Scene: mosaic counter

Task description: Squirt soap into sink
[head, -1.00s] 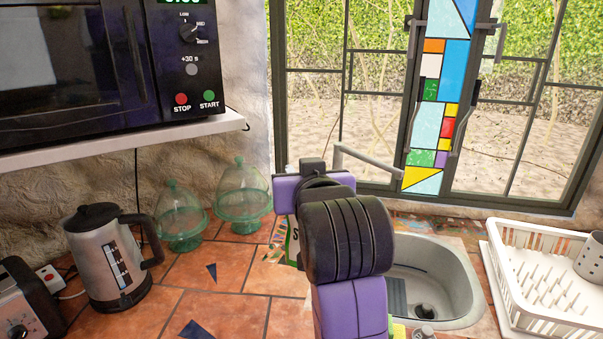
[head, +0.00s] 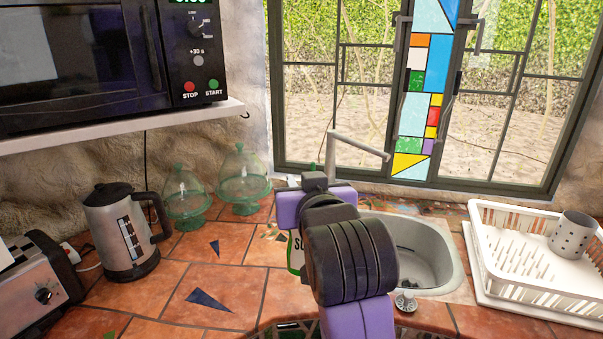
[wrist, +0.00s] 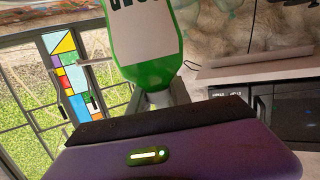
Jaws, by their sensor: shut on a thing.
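A green soap bottle with a white label (wrist: 148,45) fills the upper middle of the wrist view. My gripper (wrist: 160,98) is shut on the bottle, with its fingers at the bottle's narrow end. I cannot tell whether the bottle is over the basin.
A white dish rack (head: 490,255) with a metal cup (head: 573,235) stands right of the sink. A kettle (head: 122,235), toaster (head: 35,280) and two green glass domes (head: 243,180) stand left. A microwave (head: 90,55) sits on a shelf above. The tiles left of my arm are clear.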

